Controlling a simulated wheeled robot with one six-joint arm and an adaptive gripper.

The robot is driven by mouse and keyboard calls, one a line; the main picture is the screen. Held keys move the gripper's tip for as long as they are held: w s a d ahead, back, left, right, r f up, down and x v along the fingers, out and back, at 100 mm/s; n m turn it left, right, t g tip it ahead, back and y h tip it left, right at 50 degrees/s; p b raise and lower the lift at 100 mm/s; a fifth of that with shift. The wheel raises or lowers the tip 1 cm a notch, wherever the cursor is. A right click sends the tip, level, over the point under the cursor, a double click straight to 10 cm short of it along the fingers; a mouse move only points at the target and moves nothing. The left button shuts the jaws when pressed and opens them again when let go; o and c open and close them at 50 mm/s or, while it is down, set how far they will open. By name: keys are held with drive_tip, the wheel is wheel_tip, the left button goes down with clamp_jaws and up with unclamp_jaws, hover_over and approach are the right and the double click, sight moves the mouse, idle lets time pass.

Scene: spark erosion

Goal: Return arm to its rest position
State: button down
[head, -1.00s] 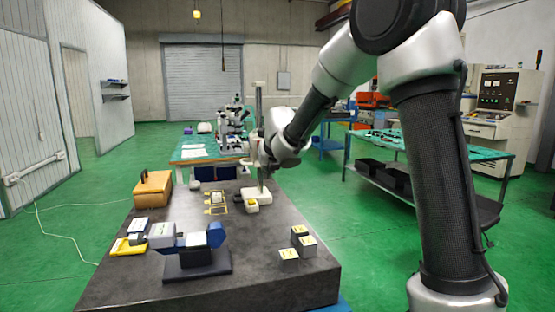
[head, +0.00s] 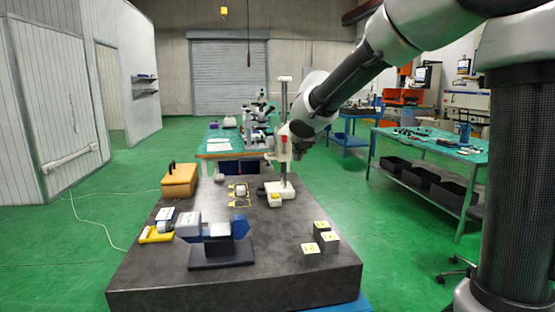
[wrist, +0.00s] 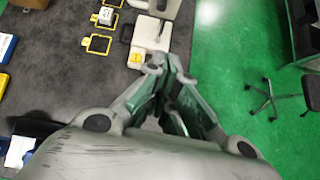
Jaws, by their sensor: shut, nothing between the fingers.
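My gripper (wrist: 172,75) shows in the wrist view with its two fingers together and nothing between them. It is above the right edge of the dark stone table (wrist: 70,95), with green floor to its right. In the head view my arm reaches in from the upper right and bends down to the wrist. The fingers there are too small and overlapped to make out. The wrist is close to the upright height gauge (head: 284,100) in the picture; I cannot tell the gap between them.
On the stone table (head: 150,290) are a blue and grey instrument on a stand (head: 218,230), several grey blocks (head: 326,238), a wooden box (head: 179,180) and yellow frames (head: 240,201). A green-topped bench (head: 430,146) stands right. A chair (wrist: 265,97) is on the floor.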

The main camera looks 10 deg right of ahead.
drive_tip(key=s+d+f+m+g+h, duration=0.1)
drive_tip(key=s+d+f+m+g, duration=0.15)
drive_tip(key=s+d+m, duration=0.55)
drive_tip(key=s+d+f+m+g+h, duration=0.15)
drive_tip(key=s+f+m, duration=0.35)
drive_tip(key=m, duration=0.7)
drive_tip(key=s+d+r+m+y, duration=0.1)
drive_tip(key=s+d+m, duration=0.2)
drive_tip(key=s+m, duration=0.4)
drive_tip(key=s+d+r+m+y, duration=0.1)
drive_tip(key=s+d+m, duration=0.2)
drive_tip(key=s+m, duration=0.5)
drive_tip(key=shift+s+d+r+g, duration=0.2)
drive_tip(key=shift+s+g, duration=0.2)
drive_tip(key=shift+s, duration=3.8)
